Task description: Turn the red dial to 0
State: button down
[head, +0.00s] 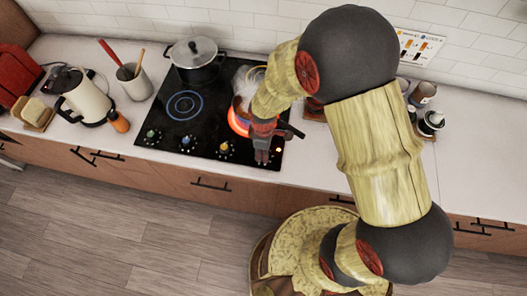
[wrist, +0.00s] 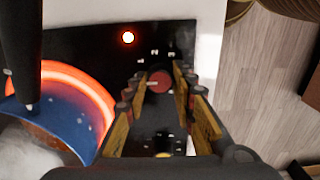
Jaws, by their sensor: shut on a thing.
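The red dial (wrist: 160,81) sits on the black cooktop (wrist: 75,45) in the wrist view, with a small pale mark towards its left side. My gripper (wrist: 159,84) has a finger on either side of the dial and is shut on it. In the head view, my gripper (head: 262,155) points down at the front right of the cooktop (head: 165,128) and hides the red dial. A round orange-red light (wrist: 128,37) glows near the dial. Small white markings lie around the dial, too small to read.
A burner (head: 238,121) glows orange-red beside my gripper, partly under a steaming vessel (wrist: 55,128). Green (head: 152,134), blue (head: 187,141) and yellow (head: 224,149) dials line the front edge. A lidded pot (head: 195,62) stands at the back.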

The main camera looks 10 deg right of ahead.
jog(key=shift+w, duration=0.1)
dwell(0.3)
jog(key=c, duration=1.5)
grip_release()
notch_tip(320, 180, up, 12)
